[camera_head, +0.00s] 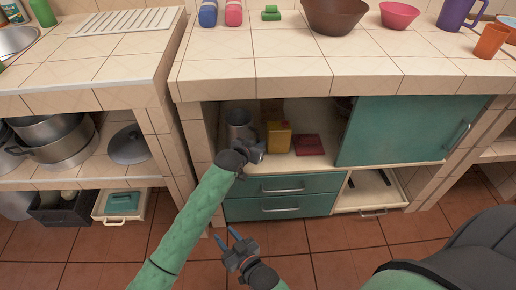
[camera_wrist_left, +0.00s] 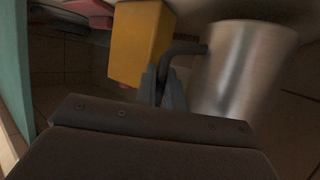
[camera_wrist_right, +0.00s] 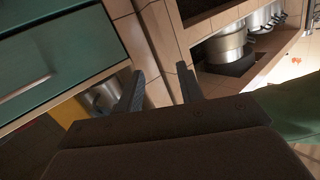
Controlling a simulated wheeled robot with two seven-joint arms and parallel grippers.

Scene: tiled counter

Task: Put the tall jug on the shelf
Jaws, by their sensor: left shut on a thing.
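The tall jug (camera_head: 239,122) is a metal cylinder inside the open left part of the cupboard under the counter. In the left wrist view the jug (camera_wrist_left: 245,70) has a dark curved handle. My left gripper (camera_head: 257,150) reaches into the cupboard opening, and its fingers (camera_wrist_left: 163,85) are shut on that handle. The jug's base is hidden by my arm and gripper. The shelf (camera_head: 320,160) is the cupboard's inner floor, above the drawers. My right gripper (camera_head: 230,242) is open and empty, low in front of the drawers; its spread fingers show in the right wrist view (camera_wrist_right: 161,88).
A yellow box (camera_head: 278,138) and a red item (camera_head: 309,145) stand right of the jug. A green sliding door (camera_head: 400,130) covers the cupboard's right part. The counter (camera_head: 300,68) above holds bowls, cups and bottles. Pots (camera_head: 55,140) sit in the left unit.

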